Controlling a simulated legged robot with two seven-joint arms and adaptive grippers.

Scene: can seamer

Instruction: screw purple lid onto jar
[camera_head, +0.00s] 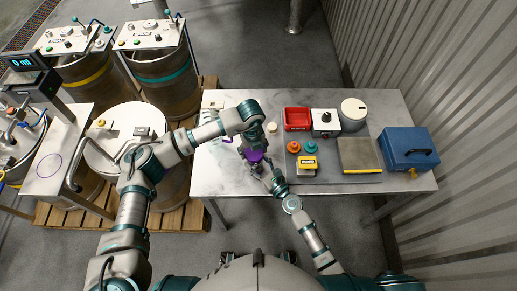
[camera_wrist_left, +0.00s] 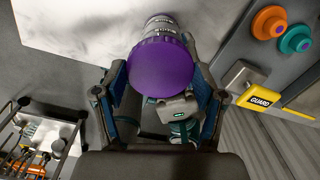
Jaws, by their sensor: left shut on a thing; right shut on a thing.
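The purple lid (camera_head: 254,156) is between the fingers of my left gripper (camera_head: 252,149), which comes down over it from above. In the left wrist view the lid (camera_wrist_left: 162,66) fills the space between the blue-padded fingers, its flat top facing the camera. The jar (camera_wrist_left: 160,22), glassy or metallic, shows just beyond the lid's edge, lined up with it. I cannot tell whether the threads are engaged. My right gripper (camera_head: 263,172) is shut low at the jar, just below the lid in the head view; its fingertips are mostly hidden. Its grey body (camera_wrist_left: 178,108) shows beneath my left gripper.
On the metal table to the right stand a red tray (camera_head: 297,119), a control box (camera_head: 325,123), orange (camera_head: 293,147) and teal (camera_head: 311,147) knobs, a yellow guard box (camera_head: 307,164), a scale plate (camera_head: 360,155) and a blue toolbox (camera_head: 408,148). The table's left part is mostly clear.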

